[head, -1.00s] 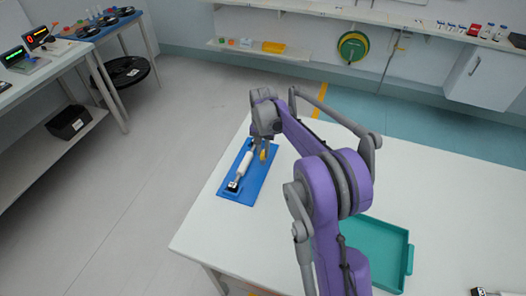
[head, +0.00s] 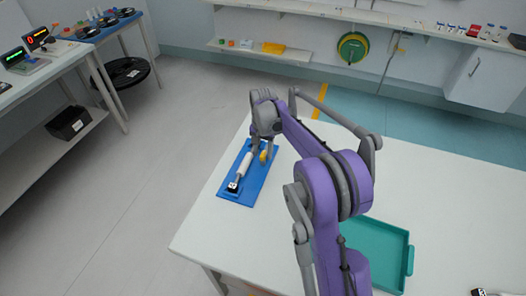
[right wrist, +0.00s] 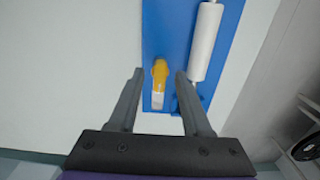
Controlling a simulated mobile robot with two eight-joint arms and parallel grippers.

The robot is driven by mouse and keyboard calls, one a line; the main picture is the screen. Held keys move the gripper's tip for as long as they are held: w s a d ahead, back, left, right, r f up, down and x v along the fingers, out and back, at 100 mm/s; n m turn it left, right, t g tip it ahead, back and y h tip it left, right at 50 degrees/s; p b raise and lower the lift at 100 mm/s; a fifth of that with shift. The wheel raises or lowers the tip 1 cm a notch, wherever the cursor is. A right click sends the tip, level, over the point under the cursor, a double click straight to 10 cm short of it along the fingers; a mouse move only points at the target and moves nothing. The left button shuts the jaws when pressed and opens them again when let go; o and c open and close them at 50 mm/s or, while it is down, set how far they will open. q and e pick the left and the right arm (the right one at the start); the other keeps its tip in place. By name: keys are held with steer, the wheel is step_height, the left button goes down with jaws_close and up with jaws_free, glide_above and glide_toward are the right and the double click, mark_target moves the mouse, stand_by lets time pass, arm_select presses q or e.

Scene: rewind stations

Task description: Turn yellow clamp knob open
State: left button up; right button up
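The yellow clamp knob (right wrist: 160,72) is on a blue board (right wrist: 165,30), with a pale block at its lower end in the right wrist view. A white roller (right wrist: 206,40) lies beside it on the board. My right gripper (right wrist: 160,74) is open, with one fingertip on either side of the knob. Gaps show on both sides, so it does not appear to grip the knob. In the head view, the knob (head: 263,156) shows small below my right gripper (head: 263,148), near the board's right edge. My left gripper is not in view.
The board lies on a white table (head: 215,225), near its left edge. A teal tray (head: 383,255) stands to the right on the table. A black and white item (head: 480,292) is cut off at the bottom right. The table's right part is mostly clear.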

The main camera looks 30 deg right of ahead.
mark_target(263, 153)
step_height(263, 153, up, 11)
steer(key=shift+p, duration=0.3)
stand_by(0.7)
